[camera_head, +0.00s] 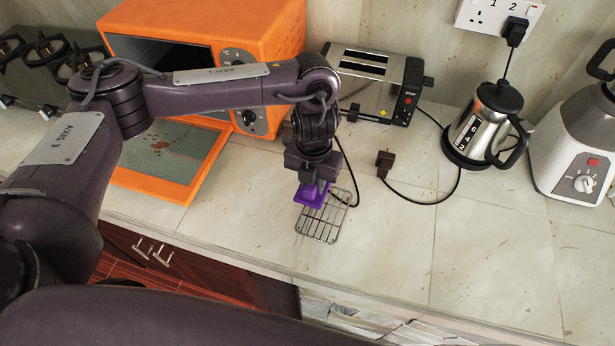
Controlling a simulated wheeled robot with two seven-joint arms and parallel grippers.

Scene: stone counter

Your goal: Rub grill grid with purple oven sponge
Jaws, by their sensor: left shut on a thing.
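The purple sponge (311,196) is held at the end of my left arm, just over the back left part of the grill grid. My left gripper (314,183) points down and is shut on the sponge. The grill grid (322,224) is a small metal wire rack lying on the stone counter near its front edge. The sponge overlaps the grid in the picture; whether it touches the bars is hard to tell. My right gripper is not in view.
An orange oven (262,25) with its door (207,160) open stands left of the grid. Behind it are a toaster (372,85) and a loose plug (384,163) with cable. A kettle (478,130) and a blender base (580,150) stand right. The right front counter is clear.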

